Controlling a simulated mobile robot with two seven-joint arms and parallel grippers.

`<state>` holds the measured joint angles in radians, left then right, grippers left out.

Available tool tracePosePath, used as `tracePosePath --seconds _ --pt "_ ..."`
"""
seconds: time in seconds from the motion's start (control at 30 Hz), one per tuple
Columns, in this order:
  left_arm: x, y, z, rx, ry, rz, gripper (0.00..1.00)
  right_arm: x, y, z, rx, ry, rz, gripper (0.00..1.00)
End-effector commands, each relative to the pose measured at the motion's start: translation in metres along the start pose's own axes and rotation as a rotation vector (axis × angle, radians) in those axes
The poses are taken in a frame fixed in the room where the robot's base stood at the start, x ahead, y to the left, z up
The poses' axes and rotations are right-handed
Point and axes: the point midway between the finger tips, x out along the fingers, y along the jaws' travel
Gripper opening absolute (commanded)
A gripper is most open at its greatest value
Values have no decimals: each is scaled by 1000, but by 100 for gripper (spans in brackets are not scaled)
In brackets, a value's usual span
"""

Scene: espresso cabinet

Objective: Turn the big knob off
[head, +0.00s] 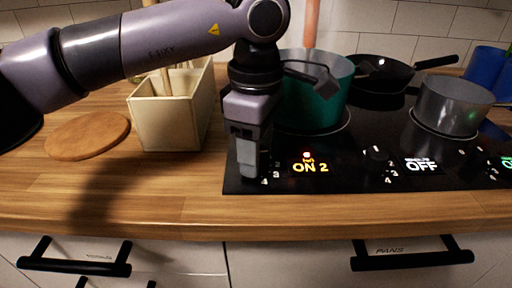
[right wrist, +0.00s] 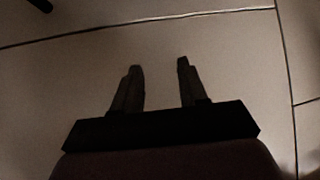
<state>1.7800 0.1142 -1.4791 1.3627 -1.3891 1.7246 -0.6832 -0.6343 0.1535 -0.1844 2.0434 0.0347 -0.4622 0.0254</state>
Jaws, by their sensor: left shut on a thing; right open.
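My left gripper (head: 248,168) points down at the front left corner of the black cooktop (head: 340,178) in the head view. It is shut on the big knob, which its fingers hide; only dial numbers show beside them. My right gripper (right wrist: 159,65) is open and empty in the right wrist view, in front of a pale panel.
A green pot (head: 316,104) stands close behind my left gripper. A grey pot (head: 452,104) and a black pan (head: 382,76) stand farther right. A second display reads "OFF" (head: 421,166). A utensil box (head: 168,122) and round board (head: 88,135) are on the left counter.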

Motion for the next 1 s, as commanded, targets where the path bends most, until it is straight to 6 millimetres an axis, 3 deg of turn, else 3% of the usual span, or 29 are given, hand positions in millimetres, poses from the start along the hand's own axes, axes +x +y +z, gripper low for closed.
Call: tracePosePath --seconds 0.27,1.0 --pt "0 0 0 -154 0 0 13 1 0 1 0 0 0 43" --pt "0 0 0 -848 1 1 13 5 0 7 4 -1 1 43"
